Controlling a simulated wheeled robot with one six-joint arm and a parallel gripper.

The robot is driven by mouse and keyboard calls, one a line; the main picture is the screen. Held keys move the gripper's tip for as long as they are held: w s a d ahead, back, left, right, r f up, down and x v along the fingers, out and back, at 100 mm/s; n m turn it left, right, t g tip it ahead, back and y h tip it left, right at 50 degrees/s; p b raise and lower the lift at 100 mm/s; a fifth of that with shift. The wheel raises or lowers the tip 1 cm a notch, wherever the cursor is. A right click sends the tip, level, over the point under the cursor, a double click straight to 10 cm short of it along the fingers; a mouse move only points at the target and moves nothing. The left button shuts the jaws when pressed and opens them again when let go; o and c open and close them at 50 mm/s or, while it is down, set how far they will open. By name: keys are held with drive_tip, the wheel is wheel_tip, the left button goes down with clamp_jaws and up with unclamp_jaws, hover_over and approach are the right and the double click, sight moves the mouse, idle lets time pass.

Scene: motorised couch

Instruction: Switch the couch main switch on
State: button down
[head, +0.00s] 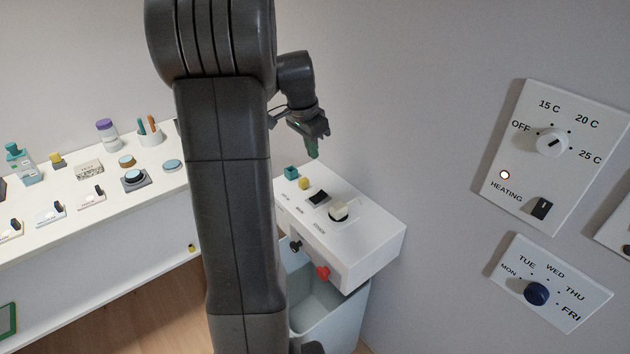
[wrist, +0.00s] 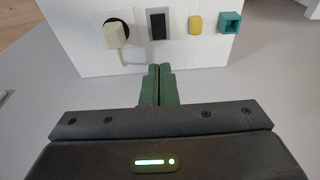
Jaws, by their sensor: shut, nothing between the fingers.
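A white control box (head: 365,255) stands right of centre in the head view. On its top sits a black rocker switch (head: 318,198) with a small label too small to read; it also shows in the wrist view (wrist: 158,25). I cannot tell its on or off position. My gripper (head: 314,153) is shut and empty, above and behind the box. In the wrist view its green fingertips (wrist: 160,70) point at the box, just short of the rocker and apart from it.
A yellow button (head: 304,183) and a teal block (head: 291,172) share the box top. A black knob (head: 295,246) and a red knob (head: 322,272) stick out in front. A pale bin (head: 345,325) stands below. Wall panels (head: 550,150) are right; a cluttered white table (head: 60,255) is left.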

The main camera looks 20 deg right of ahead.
sight(321, 194)
drive_tip(key=shift+s, duration=0.15)
drive_tip(key=f, duration=0.4)
drive_tip(key=d+f, duration=0.1)
drive_tip(key=f, duration=0.4)
drive_tip(key=w+d+f+p, duration=0.1)
drive_tip(key=f, duration=0.3)
drive_tip(key=shift+d+f, duration=0.25)
drive_tip(key=shift+f, duration=0.15)
drive_tip(key=shift+p, duration=0.3)
